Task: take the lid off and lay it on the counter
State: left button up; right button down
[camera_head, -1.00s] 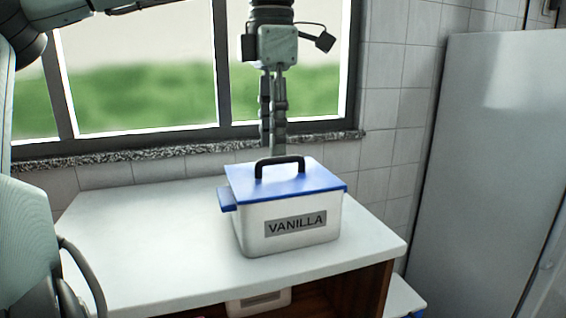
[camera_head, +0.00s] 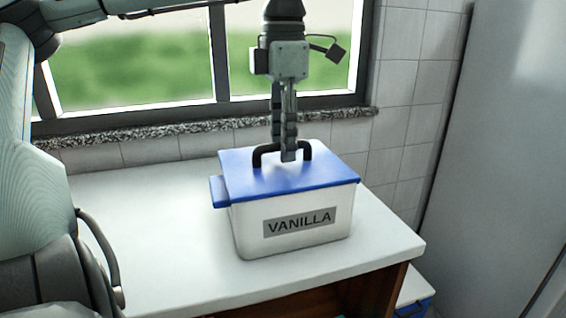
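A white tub labelled VANILLA (camera_head: 300,238) stands on the counter (camera_head: 140,235). Its blue lid (camera_head: 245,180) sits on top and has a black arched handle (camera_head: 258,154). My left gripper (camera_head: 285,154) points straight down at the middle of this handle. One finger shows in front of the handle bar and the other seems to be behind it. The fingers are seen nearly edge-on, so I cannot tell whether they are closed on the bar. My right gripper is out of view.
The white counter has free room left of the tub and a little to its right. A window with a granite sill (camera_head: 150,133) is behind. A tall grey cabinet or fridge (camera_head: 500,170) stands at the right. A white and blue object (camera_head: 416,298) is low beside the counter.

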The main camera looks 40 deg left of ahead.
pick_arm(q)
jog(key=shift+f, duration=0.65)
grip_shut()
